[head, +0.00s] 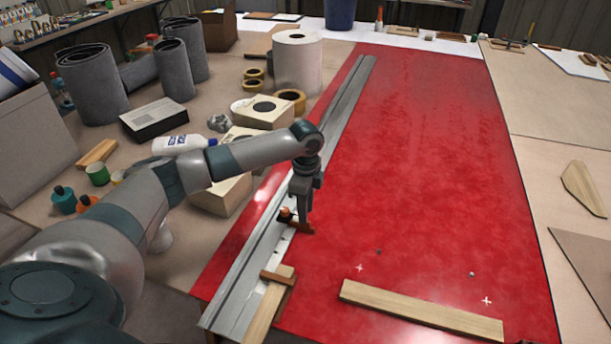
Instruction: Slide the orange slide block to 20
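A long grey metal rail (335,108) runs from the far middle to the near left along the red sheet's left side. The orange slide block (287,213) sits on the rail about two thirds of the way toward me, with a brown bar beside it reaching right over the sheet. My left gripper (297,212) points down at the block, its fingertips right at it. The fingers partly hide the block, and I cannot tell whether they grip it. No scale numbers are readable. My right gripper is not in view.
A wooden strip with a brown crosspiece (278,277) lies at the rail's near end. A loose plank (420,310) lies on the red sheet (420,180), otherwise mostly clear.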

